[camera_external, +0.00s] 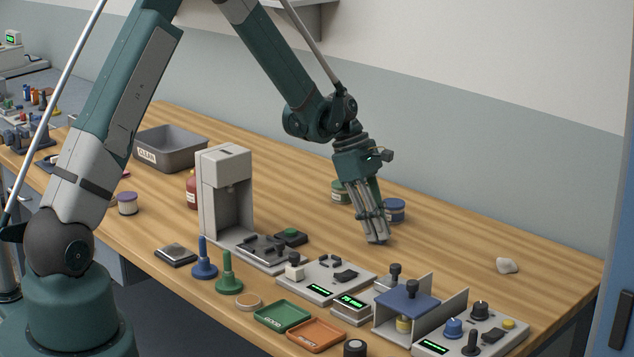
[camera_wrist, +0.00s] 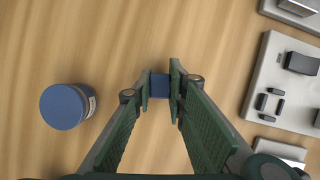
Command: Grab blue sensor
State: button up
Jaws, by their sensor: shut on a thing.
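The blue sensor (camera_wrist: 160,86) is a small dark blue block in the wrist view, between the two fingertips. My gripper (camera_wrist: 160,88) is shut on it, with one finger touching each side. In the external view my gripper (camera_external: 377,239) points down over the middle of the wooden table, and the sensor is too hidden by the fingers to make out there. I cannot tell whether the block rests on the table or is held just above it.
A blue-lidded jar (camera_wrist: 64,106) stands left of the fingers in the wrist view. A green jar (camera_external: 340,192) is behind my gripper. Grey control panels (camera_external: 325,277) line the front. A grey bin (camera_external: 170,150) is at the back left. The table right of my gripper is mostly clear.

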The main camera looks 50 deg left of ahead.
jog(key=shift+r, duration=4.95)
